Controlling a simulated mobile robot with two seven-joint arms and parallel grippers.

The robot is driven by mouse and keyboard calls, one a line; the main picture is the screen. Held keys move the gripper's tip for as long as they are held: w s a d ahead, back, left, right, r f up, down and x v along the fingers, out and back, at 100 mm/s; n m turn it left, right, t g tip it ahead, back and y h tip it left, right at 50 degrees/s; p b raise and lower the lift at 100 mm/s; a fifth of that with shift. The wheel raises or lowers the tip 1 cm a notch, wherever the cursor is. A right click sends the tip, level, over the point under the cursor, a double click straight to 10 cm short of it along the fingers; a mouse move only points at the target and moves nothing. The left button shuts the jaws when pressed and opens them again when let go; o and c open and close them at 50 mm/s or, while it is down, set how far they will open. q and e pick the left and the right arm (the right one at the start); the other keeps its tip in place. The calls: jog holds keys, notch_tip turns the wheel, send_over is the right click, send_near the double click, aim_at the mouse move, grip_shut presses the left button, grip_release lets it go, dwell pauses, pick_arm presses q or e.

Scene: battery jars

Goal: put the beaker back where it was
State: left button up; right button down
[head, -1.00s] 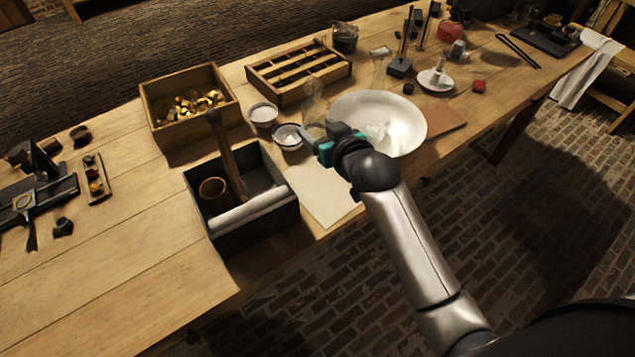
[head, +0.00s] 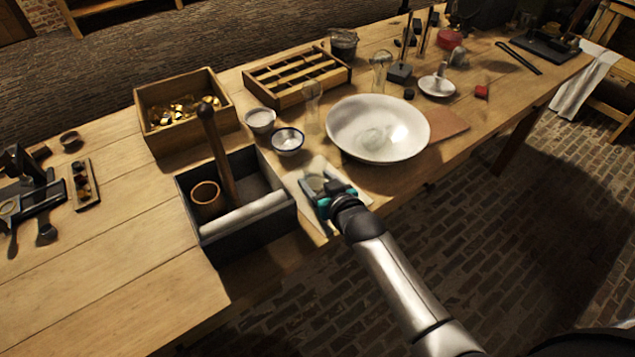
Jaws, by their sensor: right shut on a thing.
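My right gripper (head: 316,192) is low over the pale sheet (head: 303,172) at the table's front edge, just right of the black box. It is shut on a small clear glass thing, which looks like the beaker (head: 315,182); the jaws hide much of it. I cannot tell whether its base touches the sheet. A tall clear glass (head: 312,105) stands behind, left of the white basin. Another clear glass (head: 380,72) stands behind the basin. My left gripper is not in view.
The white basin (head: 345,118) has a clear glassy shape (head: 376,142) inside. Two small bowls (head: 261,121) (head: 287,140) stand behind the sheet. The black box (head: 247,231) with an upright handle is close on the left. The table is clear at the front left.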

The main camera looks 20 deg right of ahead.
jog(key=shift+c, duration=0.2)
grip_release()
jog(key=shift+r, duration=0.15)
jog(key=p+v, duration=0.3)
jog(key=v, duration=0.9)
jog(key=shift+p, duration=0.3)
jog(key=shift+a, duration=0.1)
